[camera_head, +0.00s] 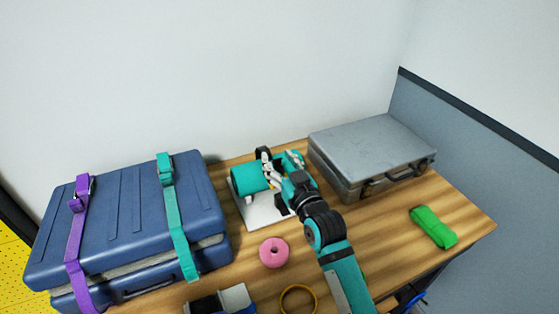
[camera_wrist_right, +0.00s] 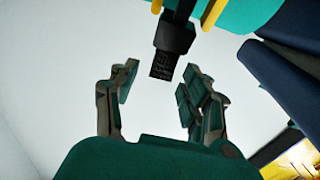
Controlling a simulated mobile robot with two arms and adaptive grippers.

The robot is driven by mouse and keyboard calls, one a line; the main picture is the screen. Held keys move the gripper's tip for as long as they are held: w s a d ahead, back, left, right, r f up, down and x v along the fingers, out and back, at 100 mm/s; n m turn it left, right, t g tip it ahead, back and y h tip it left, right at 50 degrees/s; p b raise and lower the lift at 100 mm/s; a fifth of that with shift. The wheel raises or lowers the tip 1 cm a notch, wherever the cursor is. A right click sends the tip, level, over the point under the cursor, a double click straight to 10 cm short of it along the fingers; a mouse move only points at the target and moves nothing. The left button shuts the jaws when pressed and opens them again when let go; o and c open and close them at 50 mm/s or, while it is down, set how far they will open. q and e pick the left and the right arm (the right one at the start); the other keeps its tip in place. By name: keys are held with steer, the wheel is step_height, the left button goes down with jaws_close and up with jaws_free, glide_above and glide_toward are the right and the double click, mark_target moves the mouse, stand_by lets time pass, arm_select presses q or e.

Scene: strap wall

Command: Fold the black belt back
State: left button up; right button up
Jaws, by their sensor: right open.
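The black belt (camera_head: 263,152) shows as a small dark loop at the top of a teal cylinder (camera_head: 246,180) on a white base plate (camera_head: 266,212). My right gripper (camera_head: 279,168) is at the cylinder's right side, close to the belt. Its fingers (camera_wrist_right: 158,82) are open and apart, and I see no clear contact with the belt. Fingers and wrist hide part of the cylinder and plate. My left gripper is not in view.
A blue suitcase (camera_head: 133,210) with purple and teal straps lies at left. A grey metal case (camera_head: 368,148) is at the back right. A pink ring (camera_head: 273,253), a yellow ring (camera_head: 298,288) and a green folded strap (camera_head: 433,227) lie on the wooden table (camera_head: 390,222).

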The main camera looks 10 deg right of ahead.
steer(key=c, duration=0.8)
jaws_close()
